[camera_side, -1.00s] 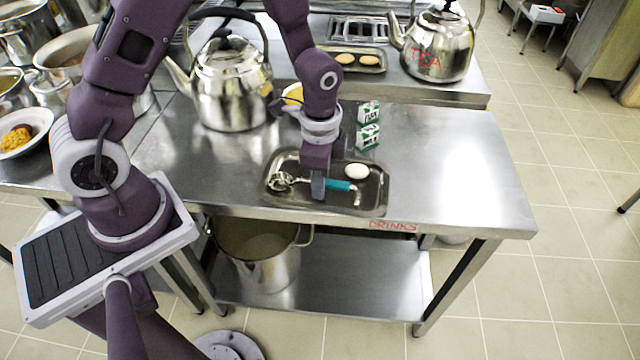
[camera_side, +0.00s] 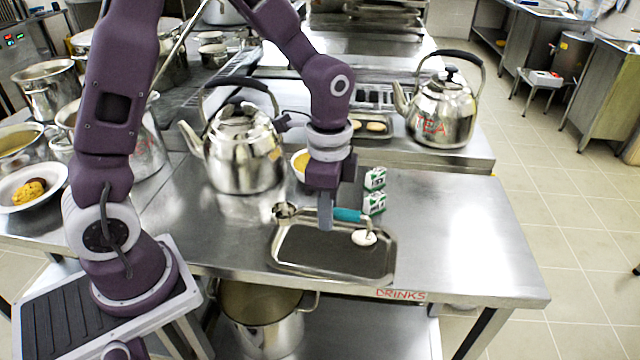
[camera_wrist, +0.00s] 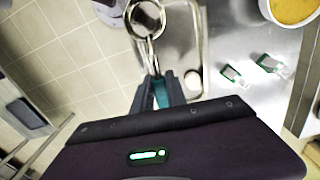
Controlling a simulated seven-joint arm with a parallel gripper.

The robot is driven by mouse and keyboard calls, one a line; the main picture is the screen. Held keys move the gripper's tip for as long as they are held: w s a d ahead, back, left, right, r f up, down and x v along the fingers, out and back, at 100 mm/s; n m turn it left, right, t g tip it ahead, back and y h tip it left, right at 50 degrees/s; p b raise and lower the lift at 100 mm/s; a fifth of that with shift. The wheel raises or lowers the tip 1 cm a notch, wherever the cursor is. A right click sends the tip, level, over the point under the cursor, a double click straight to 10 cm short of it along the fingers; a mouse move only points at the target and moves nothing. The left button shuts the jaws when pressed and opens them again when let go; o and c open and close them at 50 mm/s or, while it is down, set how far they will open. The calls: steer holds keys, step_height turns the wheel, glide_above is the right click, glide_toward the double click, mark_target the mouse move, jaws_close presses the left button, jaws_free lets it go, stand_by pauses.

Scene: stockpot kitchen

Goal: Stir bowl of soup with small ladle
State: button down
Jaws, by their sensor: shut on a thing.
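My gripper (camera_side: 326,216) is shut on the teal handle (camera_side: 347,214) of the small ladle. It holds the ladle above the metal tray (camera_side: 283,266). The ladle's round metal head (camera_side: 285,211) points left in the side view. In the wrist view the ladle head (camera_wrist: 146,18) is ahead of the fingers (camera_wrist: 161,92). A bowl of yellow-orange soup (camera_side: 299,163) stands behind my gripper, partly hidden by the arm. The soup bowl also shows at the top right of the wrist view (camera_wrist: 292,10). The ladle is apart from the bowl.
A large kettle (camera_side: 243,155) stands left of the bowl. Two small green-and-white cartons (camera_side: 375,190) stand right of my gripper. A white round thing (camera_side: 364,238) is on the tray's right end. The table's right side (camera_side: 460,235) is clear. A TEA kettle (camera_side: 440,115) stands behind.

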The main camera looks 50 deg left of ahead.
stand_by(0.3)
steer(key=w+a+r+n+t+y, duration=0.1)
steer(key=w+a+r+n+t, duration=0.1)
steer(key=w+a+n, duration=0.4)
steer(key=w+a+r+n+t, duration=0.2)
steer(key=w+a+n+t, duration=0.2)
steer(key=w+a, duration=1)
steer(key=a+n, duration=0.3)
steer(key=a, duration=0.2)
steer(key=shift+y, duration=0.4)
step_height(320, 180, down, 8)
steer(key=shift+d+f, duration=0.1)
steer(key=shift+f, duration=0.1)
steer(key=shift+w, duration=0.1)
